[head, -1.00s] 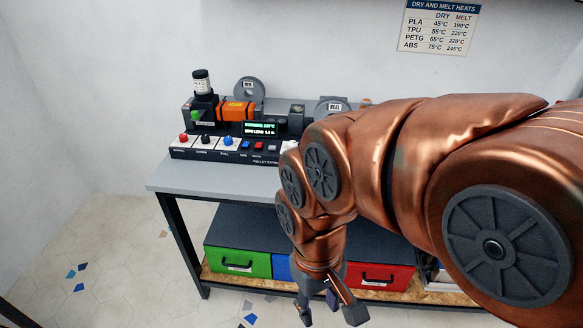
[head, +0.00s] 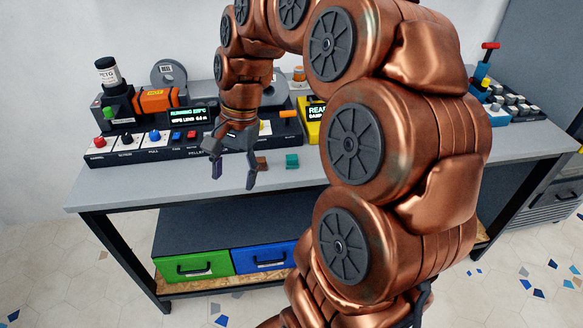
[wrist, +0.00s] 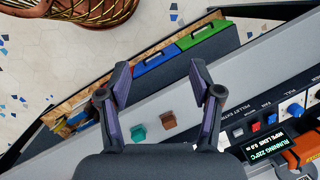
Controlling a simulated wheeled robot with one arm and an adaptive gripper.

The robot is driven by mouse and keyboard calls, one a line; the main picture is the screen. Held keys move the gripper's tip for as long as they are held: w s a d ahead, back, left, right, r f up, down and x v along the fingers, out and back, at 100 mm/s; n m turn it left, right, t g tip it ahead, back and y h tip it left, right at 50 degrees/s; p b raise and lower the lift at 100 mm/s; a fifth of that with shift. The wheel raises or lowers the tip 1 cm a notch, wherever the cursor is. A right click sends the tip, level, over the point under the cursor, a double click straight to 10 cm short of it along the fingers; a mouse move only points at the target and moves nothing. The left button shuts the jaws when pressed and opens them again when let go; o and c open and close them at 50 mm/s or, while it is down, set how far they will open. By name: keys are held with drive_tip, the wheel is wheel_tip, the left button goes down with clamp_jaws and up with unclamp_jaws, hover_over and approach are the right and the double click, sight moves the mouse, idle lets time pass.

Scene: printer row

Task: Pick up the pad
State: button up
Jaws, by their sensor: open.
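Two small blocks lie on the grey bench top: a teal one (head: 292,161) and a brown one (head: 262,163) to its left. I cannot tell for certain which is the pad. My gripper (head: 234,174) is open and empty above the bench's front part, left of both blocks in the head view. In the wrist view, the brown block (wrist: 168,120) and the teal block (wrist: 138,133) show between the spread fingers of my gripper (wrist: 160,74), nearer the palm than the fingertips.
A control panel with knobs and a display (head: 150,146) runs along the bench behind the gripper. Green (head: 194,265) and blue (head: 263,257) drawers sit on the shelf below. A device with a red-topped lever (head: 490,60) stands at the right. The front strip of bench (head: 140,187) is clear.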

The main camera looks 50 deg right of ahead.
drive_tip(key=w+d+f+m+t+b, duration=0.1)
drive_tip(key=w+d+f+m+b, duration=0.2)
drive_tip(key=d+m, duration=0.65)
drive_tip(key=m+t+b, duration=0.1)
drive_tip(key=m+t, duration=0.1)
drive_tip(key=m, duration=0.2)
hover_over(293, 156)
drive_tip(key=s+d, duration=0.2)
wheel_tip(293, 156, down, 4)
drive_tip(key=shift+s+r+y, duration=0.1)
drive_tip(key=shift+r+y, duration=0.05)
drive_tip(key=shift+y, duration=0.25)
drive_tip(key=shift+p+x, duration=0.65)
drive_tip(key=shift+x, duration=3.15)
drive_tip(key=shift+r, duration=0.1)
drive_tip(key=shift+c, duration=0.3)
drive_tip(key=c, duration=0.9)
